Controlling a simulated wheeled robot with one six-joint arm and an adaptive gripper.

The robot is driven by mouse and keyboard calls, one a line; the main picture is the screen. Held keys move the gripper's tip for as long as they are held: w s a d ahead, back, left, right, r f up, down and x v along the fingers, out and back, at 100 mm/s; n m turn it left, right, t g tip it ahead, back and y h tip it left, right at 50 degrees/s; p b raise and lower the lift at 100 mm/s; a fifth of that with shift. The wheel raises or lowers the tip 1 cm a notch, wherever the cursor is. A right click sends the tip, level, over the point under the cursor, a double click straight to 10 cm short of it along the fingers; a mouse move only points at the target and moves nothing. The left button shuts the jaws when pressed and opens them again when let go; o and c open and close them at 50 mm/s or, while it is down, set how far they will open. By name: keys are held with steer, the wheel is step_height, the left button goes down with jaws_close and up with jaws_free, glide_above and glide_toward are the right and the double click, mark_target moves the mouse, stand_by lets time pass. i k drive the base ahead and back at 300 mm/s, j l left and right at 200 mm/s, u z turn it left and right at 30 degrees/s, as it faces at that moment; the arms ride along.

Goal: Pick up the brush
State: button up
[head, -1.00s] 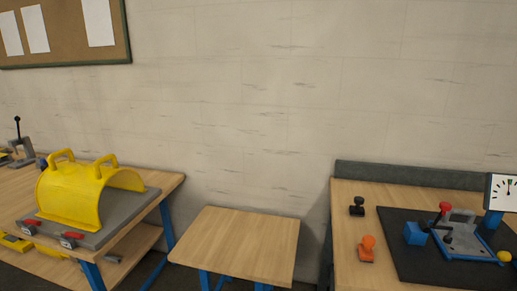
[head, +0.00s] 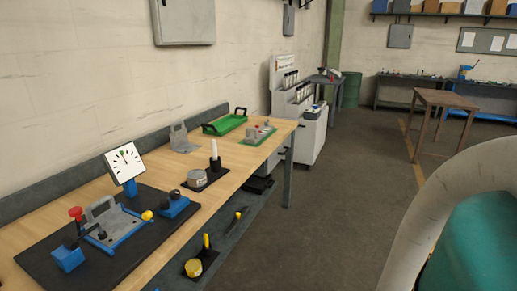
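No brush can be made out for certain. On the wooden workbench (head: 150,228), an upright white piece with a dark lower part (head: 215,154) stands on a black pad beside a grey tin (head: 197,178); it may be a brush. On the lower shelf, a yellow upright piece (head: 206,241) stands by a yellow tin (head: 193,267), and a small yellow-tipped dark tool (head: 238,215) lies farther back. These are too small to name surely. My gripper is out of view; only a link of my arm shows at right.
On the bench are a dial gauge (head: 124,163), a blue and grey fixture (head: 112,226) on a black mat, and a green tray (head: 225,124). A grey cabinet (head: 300,105) stands past the bench end. The floor (head: 330,210) right of the bench is open.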

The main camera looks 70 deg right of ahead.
mark_target(214, 144)
steer(key=z, duration=1.25)
